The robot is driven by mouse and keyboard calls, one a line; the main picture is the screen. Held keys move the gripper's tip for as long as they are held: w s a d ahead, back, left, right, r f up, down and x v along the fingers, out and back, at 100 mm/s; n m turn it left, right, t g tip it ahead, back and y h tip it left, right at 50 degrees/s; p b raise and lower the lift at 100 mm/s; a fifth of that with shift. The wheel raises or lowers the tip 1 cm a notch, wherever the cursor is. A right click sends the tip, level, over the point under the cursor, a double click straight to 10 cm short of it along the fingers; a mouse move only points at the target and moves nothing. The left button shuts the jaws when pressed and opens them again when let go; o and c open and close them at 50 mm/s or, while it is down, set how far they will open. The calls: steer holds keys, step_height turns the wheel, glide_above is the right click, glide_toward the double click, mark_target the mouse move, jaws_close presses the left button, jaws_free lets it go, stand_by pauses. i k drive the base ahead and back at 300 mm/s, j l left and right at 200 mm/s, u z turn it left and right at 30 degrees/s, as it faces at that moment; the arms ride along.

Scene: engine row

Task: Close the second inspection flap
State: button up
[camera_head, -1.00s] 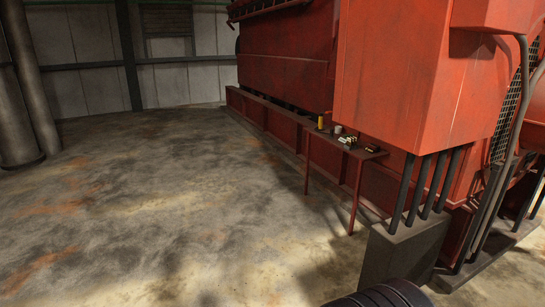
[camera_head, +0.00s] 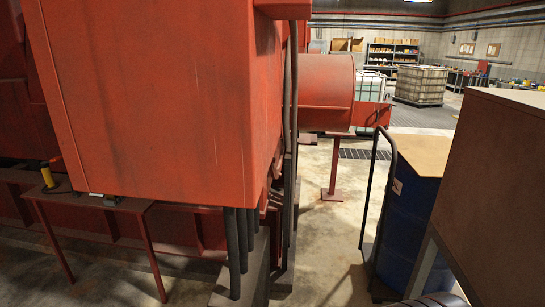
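No inspection flap can be made out in the camera view. The red engine housing (camera_head: 150,100) fills the left and middle, and any flaps on its other sides are hidden. My gripper is not in view, so I cannot see whether it is open or shut.
A small red table (camera_head: 85,198) with a yellow item (camera_head: 47,176) stands at left. Dark pipes (camera_head: 241,240) run down below the housing. At right are a blue barrel (camera_head: 408,225), a dark rail (camera_head: 372,200) and a large brown box (camera_head: 495,190). Bare floor (camera_head: 325,250) lies between.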

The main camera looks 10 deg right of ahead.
mark_target(368, 114)
steer(key=i+l+z, duration=0.4)
steer(key=i, duration=0.2)
steer(key=i+l+z, duration=0.1)
steer(key=i+z, duration=0.25)
steer(key=i, duration=0.3)
steer(key=i+z, duration=0.4)
steer(key=i, duration=0.25)
steer(key=i+j, duration=0.25)
steer(key=i, duration=0.25)
steer(key=i+j, duration=0.25)
steer(key=i, duration=0.25)
steer(key=i+j+z, duration=0.1)
steer(key=i+j, duration=0.15)
steer(key=i, duration=0.25)
steer(key=i+j, duration=0.3)
steer(key=i, duration=0.15)
steer(key=i+j+z, duration=0.1)
steer(key=i+j, duration=0.15)
steer(key=i, duration=0.25)
